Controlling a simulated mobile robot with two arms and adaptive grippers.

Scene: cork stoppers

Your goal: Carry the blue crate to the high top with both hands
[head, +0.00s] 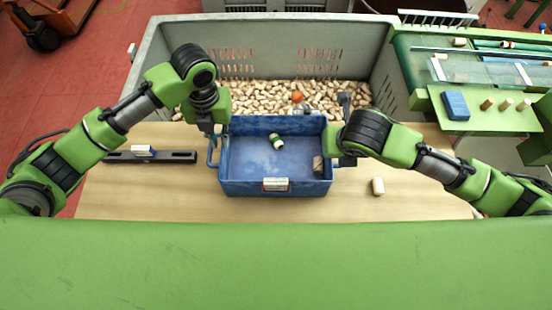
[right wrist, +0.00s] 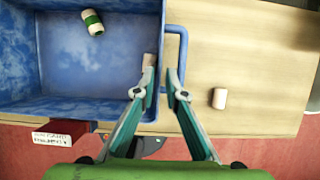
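The blue crate (head: 240,185) stands on the wooden table, with a green-and-white cork (head: 278,142) and a brown cork (head: 318,164) inside. A label is on its front wall. My left gripper (head: 213,132) points down at the crate's left handle (head: 211,155); its fingers are too small to judge. My right gripper (right wrist: 161,75) is open over the crate's right side. In the right wrist view, its right finger crosses over the right handle (right wrist: 183,50), and its left finger is by the brown cork. I cannot tell which surface is the high top.
A large grey bin (head: 165,55) full of corks stands behind the table (head: 130,190). A pale cork (head: 377,186) lies right of the crate. A dark bar (head: 172,157) lies at left. A green bench (head: 480,122) with a blue box (head: 455,105) is at right.

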